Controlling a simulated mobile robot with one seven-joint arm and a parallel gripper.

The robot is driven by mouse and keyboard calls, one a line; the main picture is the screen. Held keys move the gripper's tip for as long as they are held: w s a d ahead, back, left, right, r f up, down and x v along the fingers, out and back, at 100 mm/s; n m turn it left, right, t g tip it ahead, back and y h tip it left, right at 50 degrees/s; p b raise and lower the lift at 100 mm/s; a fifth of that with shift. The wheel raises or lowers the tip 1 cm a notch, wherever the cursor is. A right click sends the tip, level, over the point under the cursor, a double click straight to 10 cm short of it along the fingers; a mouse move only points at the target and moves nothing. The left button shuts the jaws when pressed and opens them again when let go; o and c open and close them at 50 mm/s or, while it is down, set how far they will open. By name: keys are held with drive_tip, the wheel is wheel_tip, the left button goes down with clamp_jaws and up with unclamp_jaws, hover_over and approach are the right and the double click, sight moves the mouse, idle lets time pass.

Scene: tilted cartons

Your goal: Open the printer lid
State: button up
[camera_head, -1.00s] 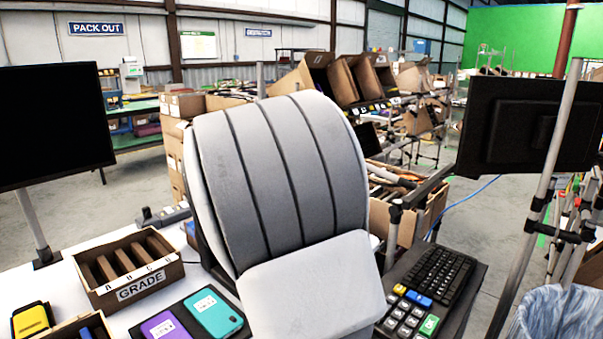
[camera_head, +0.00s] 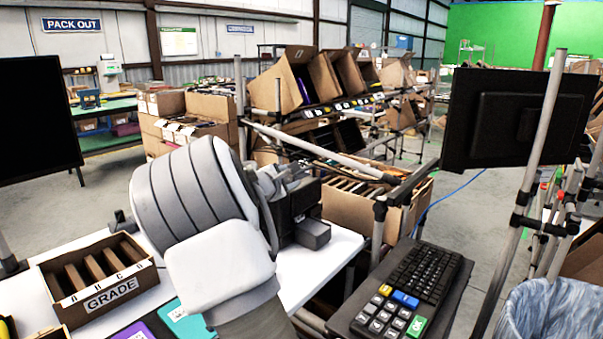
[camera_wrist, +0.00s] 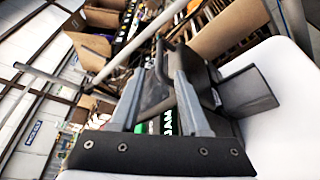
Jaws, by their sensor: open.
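The printer (camera_head: 300,205) is a dark box on the white table, just beyond my arm. It also shows in the wrist view (camera_wrist: 205,80), with a dark flat piece (camera_wrist: 248,93) sticking out to the right. My gripper (camera_wrist: 158,85) is open, its two grey fingers pointing at the printer. A dark frame-like part of the printer shows between and beyond the fingers; I cannot tell whether they touch it. In the head view my arm and wrist hide part of the printer. I cannot make out clearly how far the lid is raised.
The white table (camera_head: 325,252) has some bare surface right of the printer. A GRADE box (camera_head: 100,285) stands at left, a keyboard (camera_head: 420,280) at right. Metal rails (camera_head: 310,148) and cartons (camera_head: 350,205) stand behind. A monitor (camera_head: 515,118) is at right.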

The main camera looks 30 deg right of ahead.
sight(302, 171)
drive_tip(key=x, duration=0.8)
drive_tip(key=shift+w+d+p, duration=0.15)
drive_tip(key=shift+p, duration=0.25)
drive_tip(key=shift+c, duration=0.3)
clamp_jaws()
idle(0.6)
